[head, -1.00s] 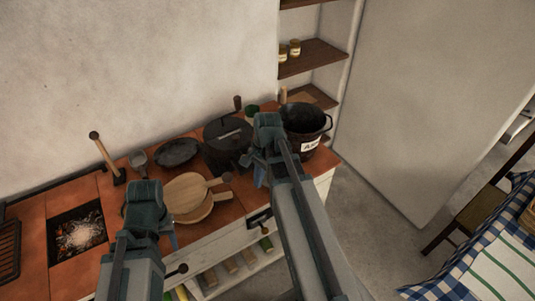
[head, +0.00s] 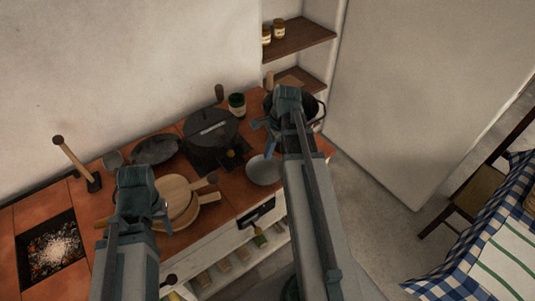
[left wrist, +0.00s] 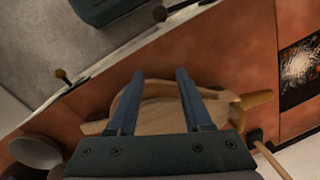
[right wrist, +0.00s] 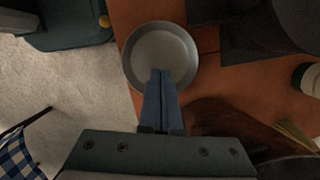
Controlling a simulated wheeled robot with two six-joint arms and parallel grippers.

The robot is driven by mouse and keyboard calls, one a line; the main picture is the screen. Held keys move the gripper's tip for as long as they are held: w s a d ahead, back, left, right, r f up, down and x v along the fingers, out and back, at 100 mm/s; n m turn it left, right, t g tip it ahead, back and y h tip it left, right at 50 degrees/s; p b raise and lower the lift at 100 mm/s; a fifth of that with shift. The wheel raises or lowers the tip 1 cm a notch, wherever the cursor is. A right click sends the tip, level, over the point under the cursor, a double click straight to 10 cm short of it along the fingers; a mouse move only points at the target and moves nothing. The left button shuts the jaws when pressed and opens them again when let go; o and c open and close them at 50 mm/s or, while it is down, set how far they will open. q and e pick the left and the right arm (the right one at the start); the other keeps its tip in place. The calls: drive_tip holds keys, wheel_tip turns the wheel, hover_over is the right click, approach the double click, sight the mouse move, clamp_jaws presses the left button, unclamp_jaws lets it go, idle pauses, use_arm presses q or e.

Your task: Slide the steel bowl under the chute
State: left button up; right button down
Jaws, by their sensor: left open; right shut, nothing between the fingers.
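The steel bowl (head: 262,171) is a shallow grey round bowl on the orange tiled counter, near its front edge beside my right arm. It fills the upper middle of the right wrist view (right wrist: 170,42) and shows at the left wrist view's lower left (left wrist: 35,151). My right gripper (head: 270,146) is shut and empty; in the right wrist view its fingertips (right wrist: 161,72) overlap the bowl's near rim, and I cannot tell whether they touch. My left gripper (left wrist: 162,74) is open and empty above the wooden boards (left wrist: 160,113). I cannot make out a chute.
A black lidded pot (head: 211,127) stands on a dark plate behind the bowl. A black bucket (head: 312,105) is partly behind my right gripper. A glowing ember pit (head: 52,250) is at left.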

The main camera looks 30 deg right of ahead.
sight(251, 176)
use_arm(q)
wheel_tip(251, 176, down, 7)
drive_tip(key=b, duration=0.5)
drive_tip(key=shift+r, duration=0.15)
use_arm(e)
drive_tip(key=x, duration=0.7)
drive_tip(key=shift+d, duration=0.1)
use_arm(q)
drive_tip(key=shift+r, duration=0.2)
use_arm(e)
drive_tip(key=a, duration=0.3)
drive_tip(key=shift+w+r, duration=0.2)
drive_tip(key=shift+r, duration=0.05)
drive_tip(key=shift+w+a, duration=0.15)
drive_tip(key=shift+a, duration=0.35)
drive_tip(key=a, duration=0.3)
drive_tip(key=w+a, duration=0.1)
drive_tip(key=a, duration=0.4)
drive_tip(key=shift+w+a, duration=0.4)
use_arm(q)
drive_tip(key=shift+r, duration=0.1)
use_arm(e)
drive_tip(key=shift+r, duration=0.1)
